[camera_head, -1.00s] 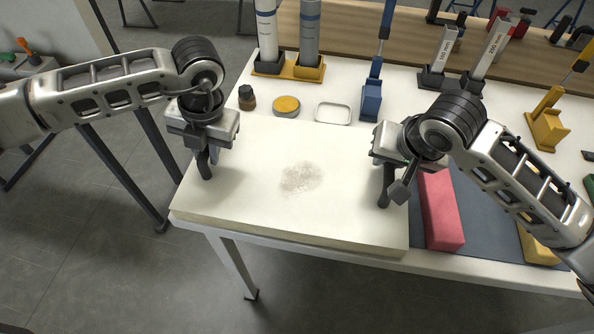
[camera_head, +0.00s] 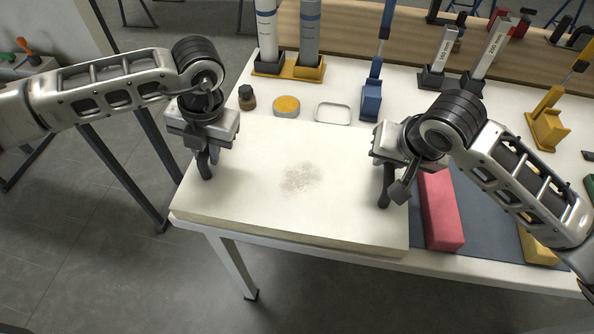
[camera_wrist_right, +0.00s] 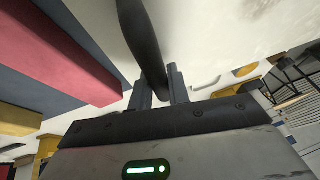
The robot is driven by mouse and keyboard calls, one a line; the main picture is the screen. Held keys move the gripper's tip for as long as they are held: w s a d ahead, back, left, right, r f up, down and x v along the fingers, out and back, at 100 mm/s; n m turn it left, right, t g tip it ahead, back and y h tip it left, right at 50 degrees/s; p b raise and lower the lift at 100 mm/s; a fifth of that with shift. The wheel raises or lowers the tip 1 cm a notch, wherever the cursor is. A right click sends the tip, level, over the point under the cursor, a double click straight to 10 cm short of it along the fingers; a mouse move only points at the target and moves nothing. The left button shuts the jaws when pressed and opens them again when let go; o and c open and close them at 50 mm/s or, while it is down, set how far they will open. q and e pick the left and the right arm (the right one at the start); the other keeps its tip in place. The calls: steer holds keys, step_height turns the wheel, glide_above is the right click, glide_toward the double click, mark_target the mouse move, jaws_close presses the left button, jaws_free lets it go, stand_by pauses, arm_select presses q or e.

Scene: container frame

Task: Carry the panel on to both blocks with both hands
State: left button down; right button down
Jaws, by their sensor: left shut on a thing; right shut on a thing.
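The panel (camera_head: 255,205) is a thick cream slab with a faint grey patch in its middle and a dark upright handle near each side. It lies flat at the table's front left; any small gap under it cannot be told. My left gripper (camera_head: 204,150) is shut on the left handle (camera_head: 205,167). My right gripper (camera_head: 390,165) is shut on the right handle (camera_head: 385,190), which also shows between the fingers in the right wrist view (camera_wrist_right: 140,40). The red block (camera_head: 440,212) lies just right of the panel. The yellow block (camera_head: 537,247) is further right, partly hidden by my right arm.
Both blocks lie on a dark mat (camera_head: 487,225). Behind the panel stand a brown jar (camera_head: 247,98), a yellow-topped tin (camera_head: 286,105), a clear-centred dish (camera_head: 333,113) and a blue holder (camera_head: 371,100). A yellow holder (camera_head: 547,130) stands at the right. The table's front edge is close.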

arm_select(q)
steer(key=shift+w+r, duration=0.15)
steer(key=shift+r, duration=0.1)
arm_select(e)
steer(key=shift+w+r, duration=0.1)
steer(key=shift+r, duration=0.15)
